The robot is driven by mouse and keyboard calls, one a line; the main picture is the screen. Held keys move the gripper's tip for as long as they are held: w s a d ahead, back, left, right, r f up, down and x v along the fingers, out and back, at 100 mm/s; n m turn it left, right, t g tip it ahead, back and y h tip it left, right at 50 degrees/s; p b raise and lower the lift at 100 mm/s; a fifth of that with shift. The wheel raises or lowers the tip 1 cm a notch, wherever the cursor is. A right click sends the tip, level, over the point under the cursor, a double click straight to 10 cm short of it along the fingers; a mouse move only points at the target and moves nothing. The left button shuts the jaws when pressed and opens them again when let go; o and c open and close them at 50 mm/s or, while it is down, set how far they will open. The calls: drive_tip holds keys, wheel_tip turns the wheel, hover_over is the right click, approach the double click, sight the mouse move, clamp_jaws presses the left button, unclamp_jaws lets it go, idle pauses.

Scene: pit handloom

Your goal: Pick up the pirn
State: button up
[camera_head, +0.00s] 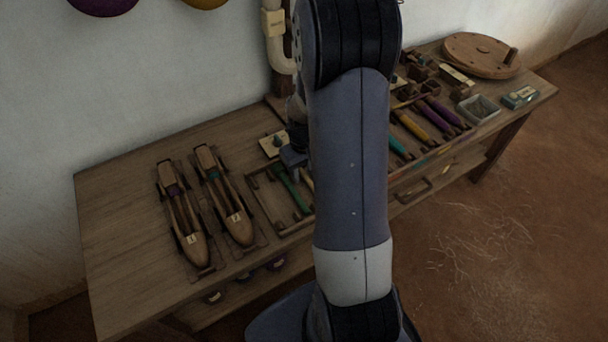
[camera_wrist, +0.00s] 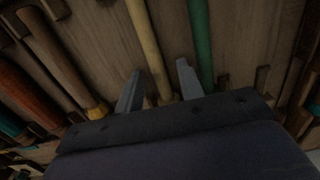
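My gripper (camera_wrist: 160,66) is open, its two grey fingers apart in the wrist view. A pale yellow pirn (camera_wrist: 146,36) runs between the fingers in that view; neither finger visibly touches it, and its height relative to the fingertips is unclear. A green pirn (camera_wrist: 200,36) lies just right of the right finger. In the head view, the green pirn (camera_head: 292,187) lies in a wooden rack on the bench. My arm hides most of the rack and nearly all of the pale pirn. My gripper there is mostly hidden behind the arm.
Two wooden shuttles (camera_head: 183,215) (camera_head: 224,195) lie on the left of the bench (camera_head: 118,215). Teal (camera_head: 399,147), yellow (camera_head: 412,127) and purple (camera_head: 443,110) pirns lie right of my arm. A grey tray (camera_head: 478,108) and round wooden disc (camera_head: 478,53) are farther right.

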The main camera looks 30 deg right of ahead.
clamp_jaws()
drive_tip(key=shift+r, duration=0.1)
